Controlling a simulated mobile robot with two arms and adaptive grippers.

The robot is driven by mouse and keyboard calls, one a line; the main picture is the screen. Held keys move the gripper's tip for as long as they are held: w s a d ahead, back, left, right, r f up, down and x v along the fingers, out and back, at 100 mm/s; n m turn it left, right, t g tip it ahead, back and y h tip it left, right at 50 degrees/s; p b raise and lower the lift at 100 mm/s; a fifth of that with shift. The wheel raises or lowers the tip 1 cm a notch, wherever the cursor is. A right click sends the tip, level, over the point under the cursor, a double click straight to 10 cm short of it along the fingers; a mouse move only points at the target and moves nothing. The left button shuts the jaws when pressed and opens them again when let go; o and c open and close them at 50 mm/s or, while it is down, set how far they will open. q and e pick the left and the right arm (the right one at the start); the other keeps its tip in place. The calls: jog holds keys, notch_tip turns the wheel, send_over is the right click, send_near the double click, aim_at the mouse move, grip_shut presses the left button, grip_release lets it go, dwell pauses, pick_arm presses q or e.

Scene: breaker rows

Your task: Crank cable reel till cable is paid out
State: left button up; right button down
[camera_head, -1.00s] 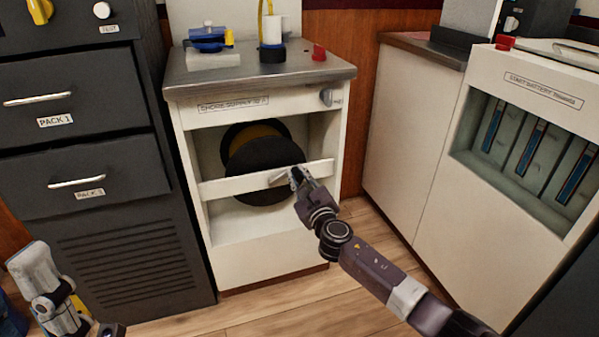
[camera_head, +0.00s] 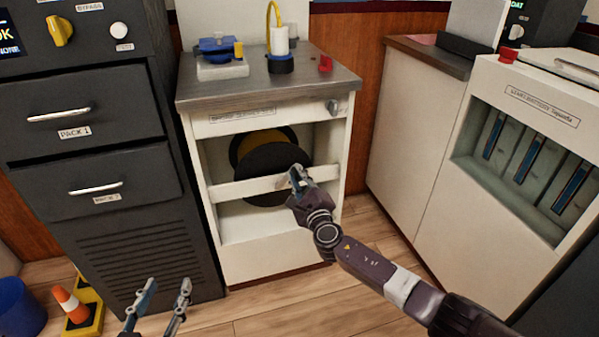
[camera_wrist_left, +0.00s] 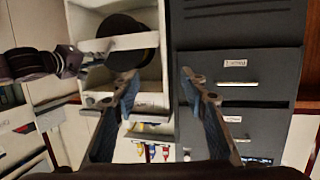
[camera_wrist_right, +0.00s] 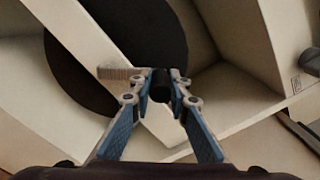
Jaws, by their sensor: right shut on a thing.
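The cable reel (camera_head: 272,163) is a black disc with yellow behind it, inside the white cabinet's open bay, behind a white crossbar (camera_head: 240,187). It shows as a large dark disc in the right wrist view (camera_wrist_right: 85,70). My right gripper (camera_head: 297,175) is at the crossbar's right part, in front of the reel's lower right. In the right wrist view its fingers are shut on a black crank knob (camera_wrist_right: 160,85), with a ribbed grey crank arm (camera_wrist_right: 120,73) running left from it. My left gripper (camera_head: 168,287) is open and empty, low in front of the dark drawer cabinet.
The cabinet top (camera_head: 300,84) bears a blue device (camera_head: 218,47), a white cylinder with a yellow cable (camera_head: 280,42) and a red piece (camera_head: 325,63). A battery cabinet (camera_head: 540,95) stands right. An orange cone (camera_head: 70,305) and blue bin (camera_head: 18,308) are lower left.

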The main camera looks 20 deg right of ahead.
pick_arm(q)
jog(key=s+a+f+g+y+p, duration=0.25)
jog(key=s+f+g, duration=0.35)
jog(key=s, duration=0.3)
jog(key=s+a+f+g+y+p, duration=0.1)
jog(key=s+a+f+g+p, duration=0.4)
jog(key=s, duration=0.4)
notch_tip(320, 180, down, 12)
jog(key=w+d+p, duration=0.1)
jog(key=shift+d+n+g, duration=0.15)
jog(key=shift+n+g, duration=0.15)
jog(key=shift+g, duration=0.1)
pick_arm(e)
jog(key=shift+s+a+r+n, duration=0.1)
jog(key=shift+a+r+n, duration=0.15)
jog(key=shift+a+n, duration=0.9)
jog(key=shift+a+r+n, duration=0.3)
jog(key=shift+a+n, duration=0.4)
jog(key=shift+n, duration=0.8)
jog(key=shift+s+a+r+n, duration=0.1)
jog(key=shift+a+r+n, duration=0.15)
jog(key=shift+a+n, duration=0.9)
pick_arm(q)
jog(key=shift+f+h, duration=0.1)
jog(key=shift+h, duration=0.15)
pick_arm(e)
jog(key=shift+d, duration=0.25)
jog(key=c, duration=1.8)
grip_release()
jog(key=shift+w, duration=0.1)
